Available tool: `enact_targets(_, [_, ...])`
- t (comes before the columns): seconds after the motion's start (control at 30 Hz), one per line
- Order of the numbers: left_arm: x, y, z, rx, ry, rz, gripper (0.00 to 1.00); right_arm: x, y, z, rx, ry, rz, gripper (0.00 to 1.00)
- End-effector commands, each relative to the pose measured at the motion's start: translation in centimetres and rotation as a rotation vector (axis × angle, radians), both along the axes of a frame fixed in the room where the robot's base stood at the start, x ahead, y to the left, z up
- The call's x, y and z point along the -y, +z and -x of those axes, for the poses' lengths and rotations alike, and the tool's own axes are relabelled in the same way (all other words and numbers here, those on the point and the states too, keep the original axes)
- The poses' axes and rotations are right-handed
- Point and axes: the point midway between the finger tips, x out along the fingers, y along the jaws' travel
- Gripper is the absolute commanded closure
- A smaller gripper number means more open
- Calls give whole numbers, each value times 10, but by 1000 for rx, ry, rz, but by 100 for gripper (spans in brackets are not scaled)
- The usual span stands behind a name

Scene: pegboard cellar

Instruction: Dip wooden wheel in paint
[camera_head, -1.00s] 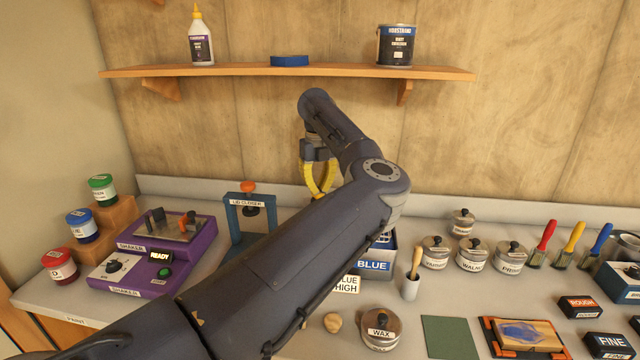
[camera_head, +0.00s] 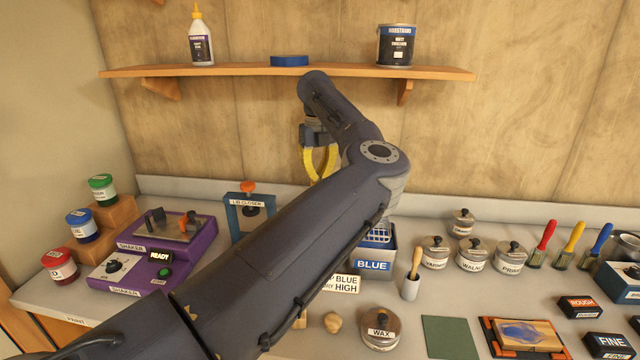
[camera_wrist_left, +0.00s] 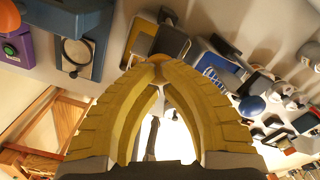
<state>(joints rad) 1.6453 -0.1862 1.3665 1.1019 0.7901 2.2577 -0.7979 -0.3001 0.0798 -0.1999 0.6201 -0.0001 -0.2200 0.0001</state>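My left gripper (camera_head: 320,178) hangs in front of the back wall, above and left of the blue tub (camera_head: 373,266) labelled BLUE. My own arm hides its fingertips in the head view. In the left wrist view its yellow fingers (camera_wrist_left: 157,72) come together on a thin tan edge, which looks like the wooden wheel (camera_wrist_left: 155,58), mostly hidden. The tub, with its grid-like rack, also shows right of the fingertips in that view (camera_wrist_left: 214,62). A sign (camera_head: 345,285) reading BLUE and HIGH stands before the tub. My right gripper is not in view.
The lid closer (camera_head: 250,208) and purple shaker (camera_head: 150,262) stand to the left. A brush cup (camera_head: 410,287), several lidded tins and a wax tin (camera_head: 381,330) stand to the right. A rounded wooden piece (camera_head: 333,322) lies in front. A shelf (camera_head: 340,71) is above.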

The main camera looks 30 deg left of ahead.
Motion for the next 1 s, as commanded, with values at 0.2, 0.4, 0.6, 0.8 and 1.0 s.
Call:
enact_targets(0.2, [0,9,0,1,0,2,100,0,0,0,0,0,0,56])
enact_targets(0.4, [0,18,0,1,0,1,100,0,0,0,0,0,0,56])
enact_targets(0.6, [0,24,0,1,-1,1,100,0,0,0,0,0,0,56])
enact_targets(0.8, [0,27,0,0,0,0,100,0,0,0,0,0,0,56])
enact_targets(1.0, [0,27,0,0,0,0,100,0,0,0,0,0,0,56])
